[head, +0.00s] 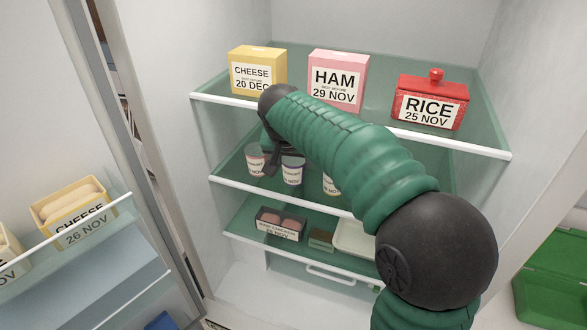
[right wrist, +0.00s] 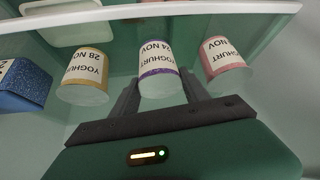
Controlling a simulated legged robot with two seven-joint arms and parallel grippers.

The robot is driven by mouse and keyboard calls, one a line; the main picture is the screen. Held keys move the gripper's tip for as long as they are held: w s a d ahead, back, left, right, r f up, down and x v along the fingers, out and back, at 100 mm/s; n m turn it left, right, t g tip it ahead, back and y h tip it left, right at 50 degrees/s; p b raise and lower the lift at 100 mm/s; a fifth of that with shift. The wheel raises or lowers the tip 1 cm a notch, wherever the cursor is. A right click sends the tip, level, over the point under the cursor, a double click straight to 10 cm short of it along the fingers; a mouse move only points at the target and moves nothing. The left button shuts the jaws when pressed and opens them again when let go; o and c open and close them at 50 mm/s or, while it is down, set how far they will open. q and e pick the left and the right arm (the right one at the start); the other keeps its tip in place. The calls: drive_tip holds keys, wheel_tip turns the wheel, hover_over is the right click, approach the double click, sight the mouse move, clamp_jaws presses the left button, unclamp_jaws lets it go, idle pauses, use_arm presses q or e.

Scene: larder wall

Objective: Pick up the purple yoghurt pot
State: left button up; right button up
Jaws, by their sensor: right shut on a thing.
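The purple yoghurt pot (head: 292,172) is white with a purple band and sits in the middle of a row of pots at the middle shelf. In the right wrist view the purple yoghurt pot (right wrist: 158,72) shows upside down, label "24 NOV", between the two fingers. My right gripper (right wrist: 160,92) is shut on it; in the head view the right gripper (head: 275,162) is partly hidden behind my green arm. I cannot tell whether the pot is clear of the shelf. My left gripper is not in view.
A pink-banded pot (right wrist: 222,58) and a yellow-banded pot (right wrist: 85,75) stand close on either side. A blue box (right wrist: 22,85) is beyond the yellow one. The upper shelf (head: 447,145), with cheese, ham and rice, is overhead. Raw chicken (head: 280,224) is below.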

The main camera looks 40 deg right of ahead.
drive_tip(key=shift+s+d, duration=0.1)
drive_tip(key=shift+d, duration=0.15)
drive_tip(key=c, duration=0.6)
drive_tip(key=shift+a, duration=0.15)
